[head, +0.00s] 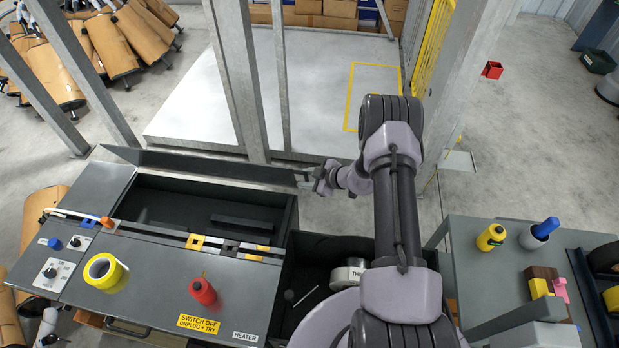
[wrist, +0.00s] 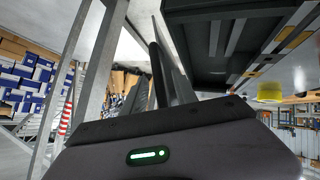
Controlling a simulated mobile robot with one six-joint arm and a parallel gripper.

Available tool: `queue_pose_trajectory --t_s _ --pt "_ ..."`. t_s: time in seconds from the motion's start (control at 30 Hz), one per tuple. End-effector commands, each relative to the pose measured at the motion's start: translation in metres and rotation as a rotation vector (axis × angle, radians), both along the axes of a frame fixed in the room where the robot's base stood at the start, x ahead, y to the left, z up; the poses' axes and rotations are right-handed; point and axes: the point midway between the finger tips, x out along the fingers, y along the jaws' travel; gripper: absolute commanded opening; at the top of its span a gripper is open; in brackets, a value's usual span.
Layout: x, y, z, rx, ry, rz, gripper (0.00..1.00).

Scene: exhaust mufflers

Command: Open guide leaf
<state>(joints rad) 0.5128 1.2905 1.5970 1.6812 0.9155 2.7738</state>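The guide leaf seems to be the long dark flap (head: 205,165) along the back edge of the open bench well in the head view. It stands tilted up, and its right end is close to my gripper (head: 318,179). My gripper reaches left toward that end from beyond the bench's right corner. In the wrist view, a long narrow panel (wrist: 172,55) runs away from me between or beside dark finger shapes (wrist: 160,85). I cannot tell whether the fingers touch it or how far apart they are.
Metal posts (head: 238,80) rise behind the flap. Floor behind my gripper is clear.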

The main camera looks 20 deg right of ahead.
Motion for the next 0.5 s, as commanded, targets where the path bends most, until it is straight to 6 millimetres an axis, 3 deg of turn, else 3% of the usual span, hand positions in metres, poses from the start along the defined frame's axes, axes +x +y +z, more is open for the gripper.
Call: queue_pose_trajectory --t_s 0.17,0.5 --pt "-0.016 -0.01 0.018 -0.001 0.0 -0.002 0.34" --pt "-0.077 -0.043 0.073 0.0 0.0 -0.004 0.34"
